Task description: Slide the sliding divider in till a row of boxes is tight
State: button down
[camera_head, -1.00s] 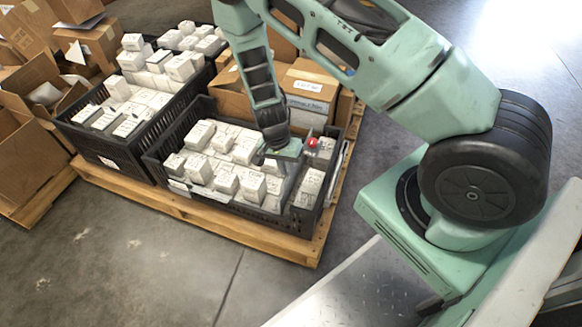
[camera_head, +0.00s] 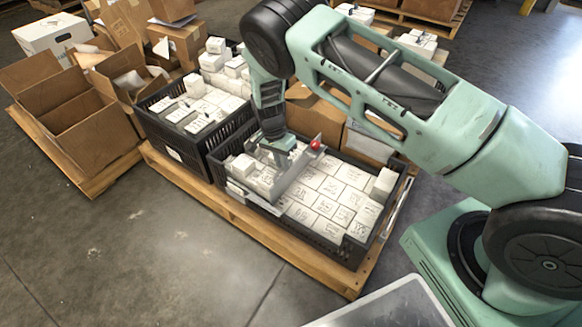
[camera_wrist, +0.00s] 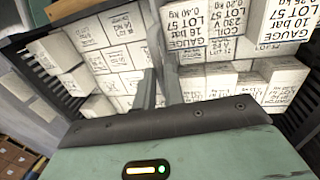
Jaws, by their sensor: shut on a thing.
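The sliding divider (camera_head: 292,180) is a thin grey plate standing across the near black crate (camera_head: 300,228), left of its middle, with a red knob (camera_head: 315,144) near its far end. My gripper (camera_head: 282,158) is shut on the divider's upper edge; its fingers also show in the wrist view (camera_wrist: 160,88). White labelled boxes (camera_head: 328,200) lie close together in rows right of the divider, with only thin dark lines between them. More white boxes (camera_head: 258,176) sit left of it. Where the divider meets the boxes is partly hidden by my gripper.
The crate stands on a wooden pallet (camera_head: 270,240) beside another black crate (camera_head: 185,150) full of white boxes. Open cardboard boxes (camera_head: 75,115) are at the left, and closed cartons stand behind. The grey floor in front is clear.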

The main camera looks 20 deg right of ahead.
jog(key=shift+w+a, duration=0.2)
jog(key=c, duration=1.5)
grip_release()
jog(key=w+r+p, duration=0.1)
jog(key=r, duration=0.4)
jog(key=a+r+p, duration=0.1)
jog(key=r+p, duration=0.1)
jog(key=r, duration=0.4)
jog(key=w+r+p, duration=0.1)
jog(key=r, duration=0.5)
jog(key=shift+w+a+r+p, duration=0.1)
jog(key=shift+w+a+p, duration=0.25)
jog(key=shift+a+p, duration=0.05)
